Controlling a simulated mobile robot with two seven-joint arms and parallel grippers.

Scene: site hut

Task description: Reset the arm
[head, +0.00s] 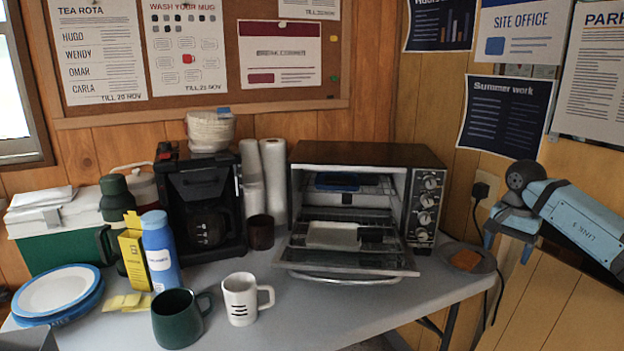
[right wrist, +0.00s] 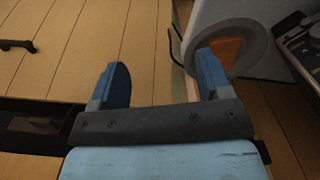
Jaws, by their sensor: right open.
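My right arm (head: 585,222), light blue with dark joints, reaches in from the right in the head view. My right gripper (head: 507,248) hangs from it, fingers downward, beside the right end of the table. It is open, and the right wrist view shows nothing between its blue fingers (right wrist: 160,76). In the head view it is to the right of a grey plate (head: 483,264) with an orange-brown piece (head: 466,260) on it. The plate also shows behind the right-hand finger in the right wrist view (right wrist: 262,45). My left gripper is not in view.
On the grey table (head: 330,310), a toaster oven (head: 425,155) stands with its door down and a pale item (head: 332,236) on it. Left are a white mug (head: 240,300), a green mug (head: 177,318), blue-rimmed plates (head: 58,290) and a coffee maker (head: 195,185). The table's front right is bare.

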